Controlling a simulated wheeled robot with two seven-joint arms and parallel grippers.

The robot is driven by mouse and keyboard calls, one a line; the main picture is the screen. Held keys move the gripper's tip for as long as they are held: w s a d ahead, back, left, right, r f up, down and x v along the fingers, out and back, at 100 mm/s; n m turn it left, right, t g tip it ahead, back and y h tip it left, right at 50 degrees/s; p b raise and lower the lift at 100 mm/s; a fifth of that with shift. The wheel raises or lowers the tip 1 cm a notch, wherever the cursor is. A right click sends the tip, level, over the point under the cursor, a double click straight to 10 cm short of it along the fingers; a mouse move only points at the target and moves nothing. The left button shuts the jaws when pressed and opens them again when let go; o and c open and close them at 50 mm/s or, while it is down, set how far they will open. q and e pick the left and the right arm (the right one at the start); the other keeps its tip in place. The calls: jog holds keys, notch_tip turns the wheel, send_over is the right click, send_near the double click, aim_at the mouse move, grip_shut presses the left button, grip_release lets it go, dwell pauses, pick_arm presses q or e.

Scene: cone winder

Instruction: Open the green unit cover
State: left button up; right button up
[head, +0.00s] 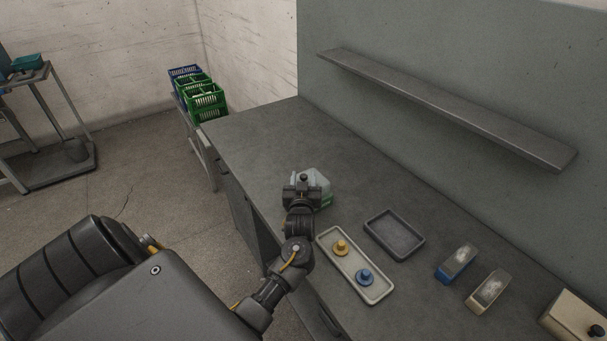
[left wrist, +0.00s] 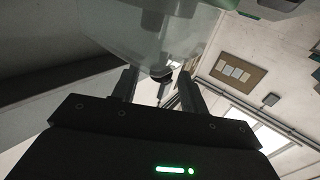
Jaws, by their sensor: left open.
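The green unit (head: 327,200) stands on the worktop, mostly hidden behind my left gripper; a strip of its green base shows at the right. Its pale, see-through cover (head: 317,178) sits over the base and looks closed. In the left wrist view the clear cover (left wrist: 125,28) fills the top, with a small dark knob (left wrist: 161,73) at its lower edge. My left gripper (head: 303,183) is open, its two fingers on either side of the knob. Whether they touch it I cannot tell. My right gripper is not in view.
A pale tray (head: 323,237) holds a yellow piece (head: 340,247) and a blue piece (head: 364,277). Beside it are a grey tray (head: 395,218), a blue unit (head: 443,272), a cream unit (head: 474,302) and a beige box (head: 565,312). A shelf (head: 450,108) runs along the wall. The far-left worktop is clear.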

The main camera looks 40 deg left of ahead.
pick_arm(q)
jog(key=shift+w+a, duration=0.35)
jog(key=shift+w, duration=0.15)
grip_shut()
